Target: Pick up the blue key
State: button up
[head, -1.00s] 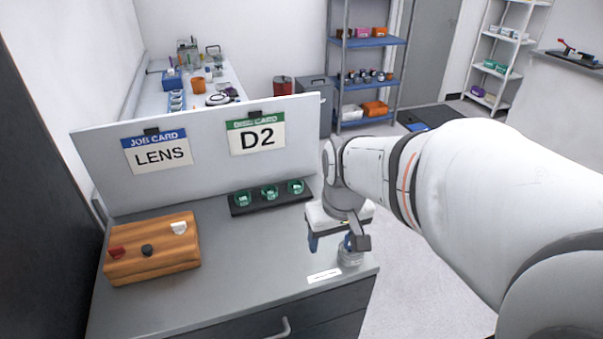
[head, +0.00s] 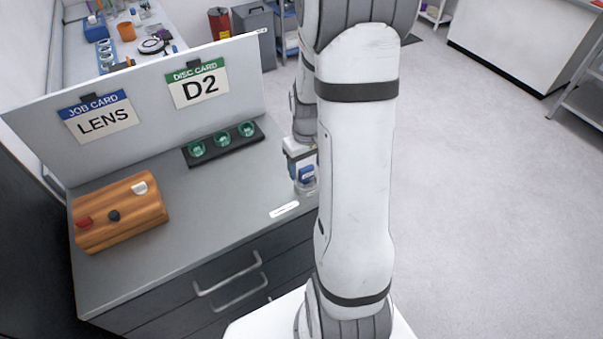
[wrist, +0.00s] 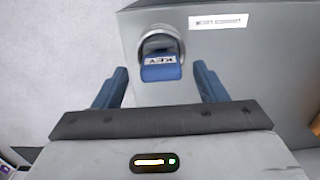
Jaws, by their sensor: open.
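The blue key (wrist: 161,68), with a white KEY label, stands in a round clear holder (wrist: 160,36) in the wrist view. In the head view the holder (head: 307,189) sits at the bench's right front corner, partly hidden by my arm. My gripper (wrist: 161,80) is open, with one blue finger on each side of the key. A gap shows between the key and each finger, so nothing is held.
A white label strip (head: 284,210) lies on the grey bench (head: 215,205) near the holder. Open floor lies right.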

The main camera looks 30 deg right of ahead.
jog(key=shift+f, duration=1.6)
jog(key=shift+c, duration=0.5)
jog(key=c, duration=1.1)
jog(key=shift+o, duration=0.2)
notch_tip(320, 180, up, 9)
jog(key=shift+r+b, duration=0.1)
jog(key=shift+b, duration=1)
jog(key=b, duration=0.2)
jog(key=shift+s+f+b, duration=0.1)
jog(key=shift+f+b, duration=0.15)
jog(key=shift+b, duration=0.15)
